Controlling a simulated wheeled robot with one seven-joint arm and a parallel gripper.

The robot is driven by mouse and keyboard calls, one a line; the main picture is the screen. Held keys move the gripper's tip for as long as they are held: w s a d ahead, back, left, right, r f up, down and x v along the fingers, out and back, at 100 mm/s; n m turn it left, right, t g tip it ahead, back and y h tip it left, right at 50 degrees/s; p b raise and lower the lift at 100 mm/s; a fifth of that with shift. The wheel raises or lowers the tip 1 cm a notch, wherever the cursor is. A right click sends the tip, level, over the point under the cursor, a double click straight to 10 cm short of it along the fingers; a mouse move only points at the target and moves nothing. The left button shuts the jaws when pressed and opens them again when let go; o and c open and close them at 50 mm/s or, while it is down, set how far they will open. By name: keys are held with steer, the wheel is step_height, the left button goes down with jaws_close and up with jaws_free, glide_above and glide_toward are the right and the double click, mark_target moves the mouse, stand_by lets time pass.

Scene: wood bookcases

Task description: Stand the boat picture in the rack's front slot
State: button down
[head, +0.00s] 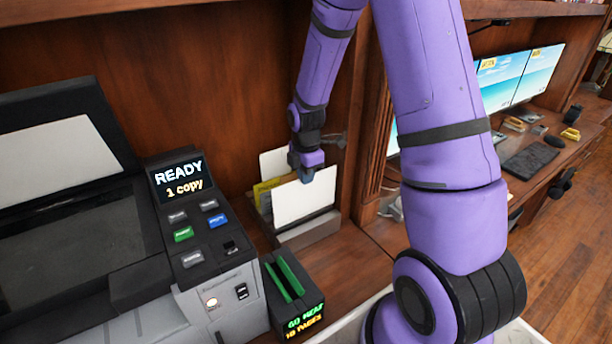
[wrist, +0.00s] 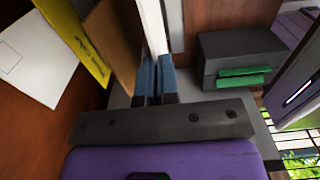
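A white-faced panel (head: 304,200), likely the boat picture, stands upright at the front of the grey rack (head: 312,232); no boat shows on the side I see. My gripper (head: 306,174) is at its top edge. In the wrist view the blue fingers of my gripper (wrist: 155,88) are closed on either side of the panel's thin edge (wrist: 153,30). The panel's lower edge is hidden behind the rack's front wall, so I cannot tell whether it touches the slot floor.
Behind the panel, the rack holds a yellow item (head: 263,193), a white sheet (head: 274,163) and a brown board (wrist: 112,40). A dark box with green slots (head: 290,285) stands in front. A copier (head: 190,220) is at left, monitors (head: 520,78) at right.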

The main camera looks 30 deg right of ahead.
mark_target(306, 190)
steer(key=shift+f, duration=2.75)
steer(key=c, duration=1.3)
jaws_free()
steer(key=shift+r, duration=0.1)
step_height(306, 190, up, 11)
steer(key=shift+f, duration=0.2)
